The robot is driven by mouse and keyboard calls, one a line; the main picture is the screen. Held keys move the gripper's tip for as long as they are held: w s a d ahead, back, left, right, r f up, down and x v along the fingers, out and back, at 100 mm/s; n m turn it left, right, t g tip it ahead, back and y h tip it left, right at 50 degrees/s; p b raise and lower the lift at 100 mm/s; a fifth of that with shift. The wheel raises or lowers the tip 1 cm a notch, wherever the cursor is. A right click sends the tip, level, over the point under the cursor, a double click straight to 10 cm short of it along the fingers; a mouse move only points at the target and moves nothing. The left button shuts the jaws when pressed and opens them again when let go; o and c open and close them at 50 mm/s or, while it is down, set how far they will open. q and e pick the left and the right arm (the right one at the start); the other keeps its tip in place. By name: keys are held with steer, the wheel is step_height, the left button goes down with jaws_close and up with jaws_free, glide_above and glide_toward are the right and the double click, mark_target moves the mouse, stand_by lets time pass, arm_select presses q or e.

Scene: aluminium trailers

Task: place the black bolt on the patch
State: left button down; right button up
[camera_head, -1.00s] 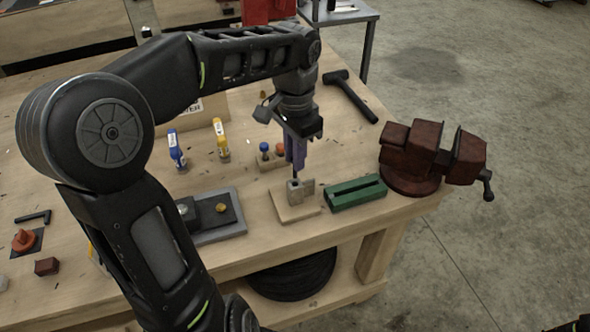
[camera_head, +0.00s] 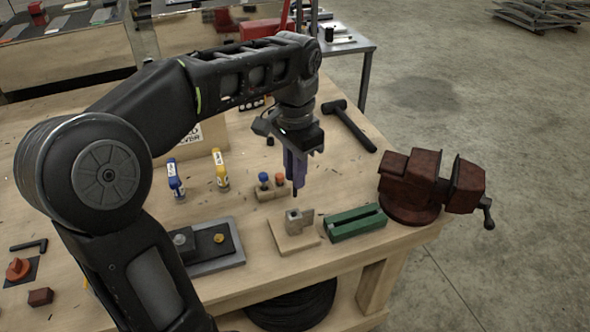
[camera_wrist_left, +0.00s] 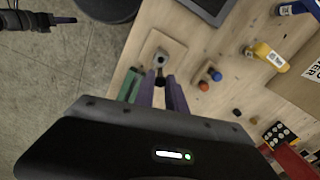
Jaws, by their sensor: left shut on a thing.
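My left gripper (camera_head: 295,180) points down above a wooden base (camera_head: 292,238) that carries a small grey metal block (camera_head: 293,216) with a hole. The gripper is shut on the black bolt (camera_head: 295,192), whose dark lower end shows below the purple fingers, apart from the block. In the left wrist view the bolt (camera_wrist_left: 160,77) sits between the fingertips (camera_wrist_left: 161,92), by the holed block (camera_wrist_left: 160,58). A dark flat square (camera_head: 30,276) lies at the left under an orange knob; I cannot tell whether it is the patch.
A green slotted block (camera_head: 355,222) and a red-brown vise (camera_head: 430,185) stand to the right. A grey tray (camera_head: 225,263) with a black block is to the left. A small holder (camera_head: 272,193) with blue and orange tops is behind. A hammer (camera_head: 350,125) lies farther back.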

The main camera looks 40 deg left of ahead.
arm_select(q)
steer(key=w+d+f+n, duration=0.1)
steer(key=w+d+f, duration=0.2)
steer(key=d, duration=0.1)
steer(key=w+d+f+n, duration=0.1)
steer(key=w+d+f, duration=0.2)
steer(key=d, duration=0.1)
steer(key=w+d+f+n, duration=0.1)
steer(key=w+d+f, duration=0.1)
steer(key=w+d, duration=0.1)
steer(key=shift+w+d+f+n, duration=0.3)
steer(key=shift+w+d+f, duration=0.1)
steer(key=shift+w, duration=0.15)
steer(key=shift+w+d+f, duration=0.1)
steer(key=shift+d+f, duration=0.05)
steer(key=shift+d, duration=0.1)
steer(key=shift+a, duration=0.1)
